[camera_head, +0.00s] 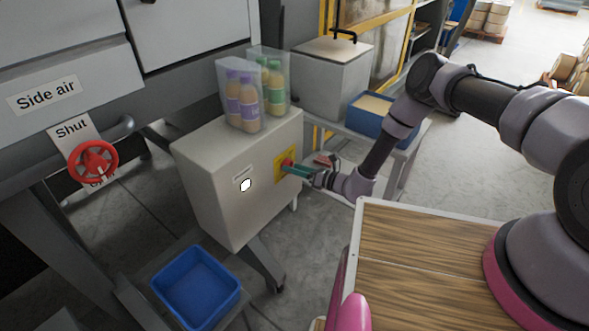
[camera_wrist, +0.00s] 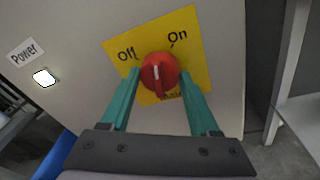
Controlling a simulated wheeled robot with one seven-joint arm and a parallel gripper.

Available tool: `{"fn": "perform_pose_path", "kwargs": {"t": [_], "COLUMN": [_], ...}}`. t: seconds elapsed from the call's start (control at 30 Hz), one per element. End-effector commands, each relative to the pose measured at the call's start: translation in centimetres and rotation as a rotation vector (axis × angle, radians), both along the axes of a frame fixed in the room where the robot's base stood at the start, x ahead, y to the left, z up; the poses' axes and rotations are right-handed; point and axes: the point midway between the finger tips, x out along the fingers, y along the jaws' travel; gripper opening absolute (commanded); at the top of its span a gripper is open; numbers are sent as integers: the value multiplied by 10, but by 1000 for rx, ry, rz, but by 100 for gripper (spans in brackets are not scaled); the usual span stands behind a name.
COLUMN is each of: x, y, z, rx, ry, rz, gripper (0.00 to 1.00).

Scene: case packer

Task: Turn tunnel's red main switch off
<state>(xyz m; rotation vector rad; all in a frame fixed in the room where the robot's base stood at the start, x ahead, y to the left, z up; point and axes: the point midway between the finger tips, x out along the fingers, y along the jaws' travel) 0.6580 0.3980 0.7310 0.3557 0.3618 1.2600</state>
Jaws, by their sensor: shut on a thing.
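The red main switch (camera_wrist: 158,72) is a round knob on a yellow plate (camera_wrist: 193,40), on the front of a pale grey cabinet (camera_head: 225,196). "Off" is printed at the knob's upper left and "On" at its upper right in the wrist view; lettering below is partly hidden. A white line on the knob stands near upright in that view; I cannot tell surely which label it points to. My gripper (camera_wrist: 157,84) has its green fingers closed on the knob's two sides. The head view shows it reaching the plate from the right. A white lamp (camera_wrist: 44,77) sits by the "Power" label.
Clear bins of bottles (camera_head: 242,98) stand on the cabinet. A blue tray (camera_head: 197,285) is below it. A red valve wheel (camera_head: 93,161) is at left, under "Side air". A wooden-topped table (camera_head: 415,240) lies at front right, and a blue box (camera_head: 372,117) stands behind.

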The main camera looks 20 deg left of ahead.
Motion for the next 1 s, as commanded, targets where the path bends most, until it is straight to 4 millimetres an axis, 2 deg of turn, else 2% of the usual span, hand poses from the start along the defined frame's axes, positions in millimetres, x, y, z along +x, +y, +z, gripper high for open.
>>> {"fn": "perform_pose_path", "kwargs": {"t": [0.7, 1.0], "x": [-3, -3], "y": [0, 0], "z": [1, 0], "rx": [-260, -351], "ry": [-623, -836], "rz": [3, 3], "gripper": [6, 6]}}
